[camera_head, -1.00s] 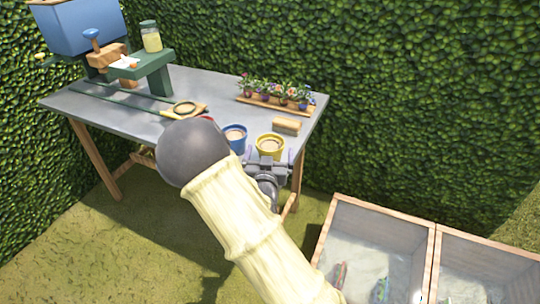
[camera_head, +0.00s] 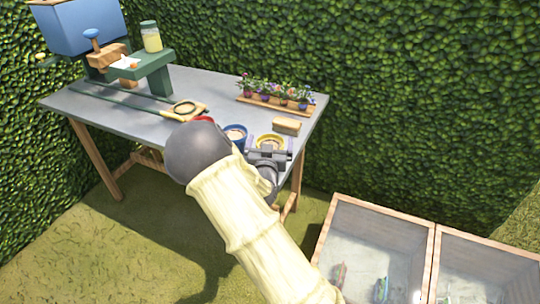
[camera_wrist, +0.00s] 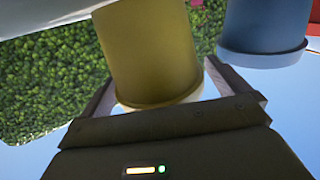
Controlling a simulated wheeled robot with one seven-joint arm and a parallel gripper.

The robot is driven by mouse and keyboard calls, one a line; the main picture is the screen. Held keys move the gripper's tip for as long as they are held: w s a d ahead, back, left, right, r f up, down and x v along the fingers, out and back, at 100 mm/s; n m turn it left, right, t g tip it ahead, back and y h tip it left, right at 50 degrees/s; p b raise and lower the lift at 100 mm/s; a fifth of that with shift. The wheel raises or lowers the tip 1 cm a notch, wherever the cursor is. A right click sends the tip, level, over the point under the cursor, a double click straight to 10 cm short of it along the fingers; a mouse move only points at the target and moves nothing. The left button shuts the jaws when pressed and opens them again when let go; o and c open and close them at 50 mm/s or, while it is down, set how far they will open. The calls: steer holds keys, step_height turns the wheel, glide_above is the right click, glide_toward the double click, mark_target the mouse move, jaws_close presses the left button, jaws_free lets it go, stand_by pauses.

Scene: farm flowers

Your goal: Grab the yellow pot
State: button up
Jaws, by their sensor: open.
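The yellow pot (camera_head: 271,138) stands at the front right edge of the grey table, with a light filling inside its rim. My gripper (camera_head: 268,152) is in front of it and hides its lower part in the head view. In the wrist view the yellow pot (camera_wrist: 150,50) fills the space between the two fingers of my open gripper (camera_wrist: 158,75). One finger is on each side of the pot, and neither is closed on it. Whether either finger touches it, I cannot tell.
A blue pot (camera_head: 235,132) stands close left of the yellow one; it also shows in the wrist view (camera_wrist: 262,30). A red object (camera_head: 204,119) is partly hidden behind my arm. A brush-like block (camera_head: 286,126) and a flower tray (camera_head: 262,103) lie behind on the table (camera_head: 215,90).

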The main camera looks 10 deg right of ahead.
stand_by(0.3)
steer(key=c, duration=1.5)
step_height(320, 180, up, 10)
steer(key=p, duration=0.1)
